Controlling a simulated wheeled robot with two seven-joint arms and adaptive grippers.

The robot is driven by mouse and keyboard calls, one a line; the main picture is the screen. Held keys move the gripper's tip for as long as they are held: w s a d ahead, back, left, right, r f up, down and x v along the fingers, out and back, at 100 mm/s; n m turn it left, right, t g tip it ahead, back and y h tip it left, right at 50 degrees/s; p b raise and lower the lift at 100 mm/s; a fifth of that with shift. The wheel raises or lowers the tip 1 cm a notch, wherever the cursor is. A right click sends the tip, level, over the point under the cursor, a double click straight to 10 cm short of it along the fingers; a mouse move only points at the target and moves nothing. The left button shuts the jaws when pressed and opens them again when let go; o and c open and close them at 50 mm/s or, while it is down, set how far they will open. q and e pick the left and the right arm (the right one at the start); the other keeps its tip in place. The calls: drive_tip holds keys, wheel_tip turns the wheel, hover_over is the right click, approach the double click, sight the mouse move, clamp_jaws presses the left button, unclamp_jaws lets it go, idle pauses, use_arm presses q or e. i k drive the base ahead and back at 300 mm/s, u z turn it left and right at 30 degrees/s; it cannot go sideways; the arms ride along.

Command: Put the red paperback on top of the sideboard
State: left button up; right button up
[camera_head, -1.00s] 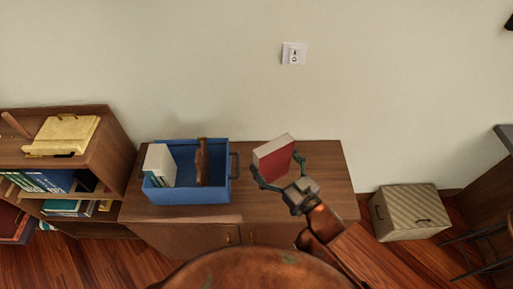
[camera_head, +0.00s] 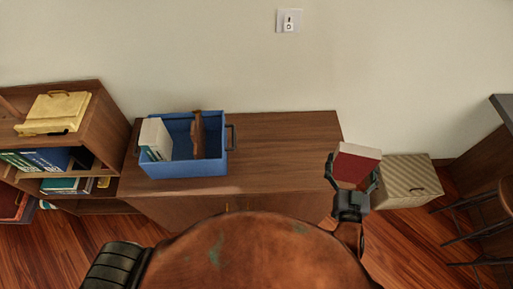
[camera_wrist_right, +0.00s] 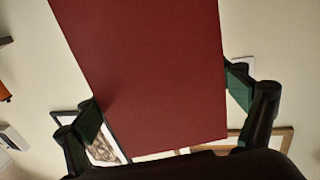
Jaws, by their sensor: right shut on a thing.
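The red paperback (camera_head: 353,168) is held in my right gripper (camera_head: 352,184), off the right end of the sideboard (camera_head: 275,150). Its red cover faces me and its pale page edge is up. In the right wrist view the red cover (camera_wrist_right: 145,70) fills the middle, between the two fingers of the right gripper (camera_wrist_right: 165,105). The sideboard is brown wood, and its top is bare from the blue bin to its right edge. My left gripper is not in view.
A blue bin (camera_head: 188,172) with a white book and a brown upright piece stands on the sideboard's left part. A bookshelf (camera_head: 105,130) with a yellow case (camera_head: 55,112) is at left. A striped box (camera_head: 408,182) sits on the floor at right.

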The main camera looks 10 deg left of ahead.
sight(262, 160)
drive_tip(key=z, duration=1.55)
drive_tip(key=k, duration=0.65)
drive_tip(key=u, duration=1.45)
drive_tip(key=i, duration=0.5)
